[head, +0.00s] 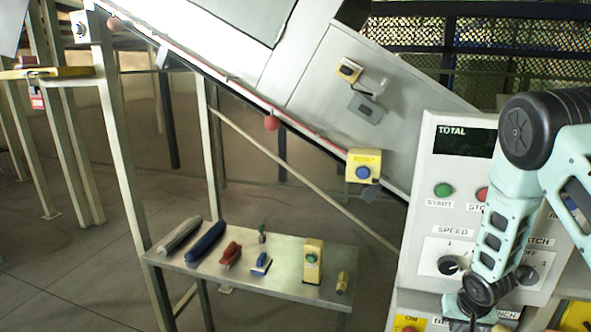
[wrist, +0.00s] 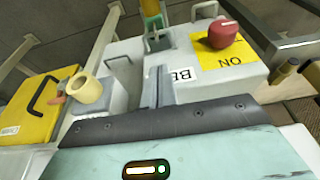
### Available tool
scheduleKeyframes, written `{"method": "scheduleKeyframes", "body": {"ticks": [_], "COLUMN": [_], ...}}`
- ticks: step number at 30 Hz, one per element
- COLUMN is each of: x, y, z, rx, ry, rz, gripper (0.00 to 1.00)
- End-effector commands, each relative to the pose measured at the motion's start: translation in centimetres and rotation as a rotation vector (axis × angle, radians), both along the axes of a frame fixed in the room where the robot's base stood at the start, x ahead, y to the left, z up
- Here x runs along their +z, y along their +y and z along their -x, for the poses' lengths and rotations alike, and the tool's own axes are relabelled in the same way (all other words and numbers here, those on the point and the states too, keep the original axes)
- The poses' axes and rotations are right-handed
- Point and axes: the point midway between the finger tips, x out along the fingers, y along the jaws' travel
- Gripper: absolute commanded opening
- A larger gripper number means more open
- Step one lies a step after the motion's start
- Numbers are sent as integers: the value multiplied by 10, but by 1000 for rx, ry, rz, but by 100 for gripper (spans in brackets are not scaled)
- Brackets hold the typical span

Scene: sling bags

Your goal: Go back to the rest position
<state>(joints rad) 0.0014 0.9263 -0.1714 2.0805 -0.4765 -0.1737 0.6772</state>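My gripper (head: 472,316) is at the lower right of the head view, below the pale teal arm and in front of the lower part of the control panel (head: 416,240). Its fingertips are small and partly cut off there. In the wrist view my teal gripper body fills the bottom, and a grey finger (wrist: 157,88) points away from it over a light grey box top. I see no object clearly held. The gap between the fingers cannot be made out.
A red knob (wrist: 223,33) on a yellow ON label and a yellow box (wrist: 38,105) with a black handle are close by. A low metal bench (head: 290,283) with several small items stands left of the panel. The floor (head: 70,260) at left is clear.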

Motion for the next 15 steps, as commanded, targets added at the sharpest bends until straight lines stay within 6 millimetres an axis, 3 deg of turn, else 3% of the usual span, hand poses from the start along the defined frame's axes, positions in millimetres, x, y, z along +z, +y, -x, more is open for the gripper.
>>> {"method": "scheduleKeyframes", "body": {"ticks": [3, 12, 15], "x": [8, 7, 15], "y": [0, 0, 14], "z": [0, 0, 0], "rx": [-1, 0, 19], "ry": [0, 1, 2], "rz": [0, 0, -4], "gripper": [0, 0, 0]}}
